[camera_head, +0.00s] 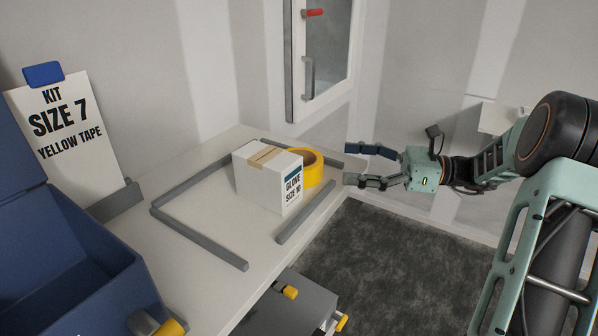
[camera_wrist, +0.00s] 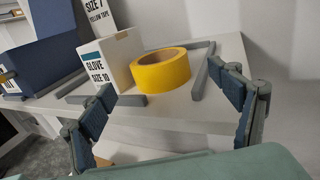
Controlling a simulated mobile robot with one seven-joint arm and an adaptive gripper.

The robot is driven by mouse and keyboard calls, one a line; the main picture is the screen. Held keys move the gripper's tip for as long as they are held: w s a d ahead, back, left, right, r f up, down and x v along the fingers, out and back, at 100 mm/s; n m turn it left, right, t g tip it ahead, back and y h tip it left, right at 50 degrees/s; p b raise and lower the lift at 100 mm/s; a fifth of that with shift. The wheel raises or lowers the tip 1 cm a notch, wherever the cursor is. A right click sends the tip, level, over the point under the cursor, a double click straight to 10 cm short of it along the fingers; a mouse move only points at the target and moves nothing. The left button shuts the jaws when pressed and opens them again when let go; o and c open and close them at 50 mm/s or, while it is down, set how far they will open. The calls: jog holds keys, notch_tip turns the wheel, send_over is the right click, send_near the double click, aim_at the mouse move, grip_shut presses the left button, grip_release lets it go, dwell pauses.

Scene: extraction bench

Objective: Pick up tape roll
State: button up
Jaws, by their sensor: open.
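The yellow tape roll (camera_head: 311,168) lies flat on the white bench, just behind and to the right of a white glove box in the head view. Part of the roll is hidden by the box there. In the wrist view the tape roll (camera_wrist: 161,70) shows ahead, between my fingers and beyond their tips. My gripper (camera_head: 358,165) is open and empty. It is to the right of the roll, apart from it, near the bench's right edge. In the wrist view my gripper's fingers (camera_wrist: 170,92) are spread wide.
The glove box (camera_head: 268,176), marked size 10, stands close beside the roll. Low grey rails (camera_head: 200,236) frame the area. A blue bin (camera_head: 80,265) and a card (camera_head: 68,130) reading size 7, yellow tape, are at left. A grey drawer unit (camera_head: 290,305) is below the bench.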

aim_at(316, 161)
jog(key=a, duration=0.3)
jog(key=w+a+b, duration=0.1)
jog(key=a, duration=0.2)
jog(key=a+b, duration=0.1)
jog(key=a, duration=0.2)
jog(key=shift+w+a, duration=0.15)
jog(key=shift+a, duration=0.2)
jog(key=shift+c, duration=0.6)
jog(key=c, duration=0.9)
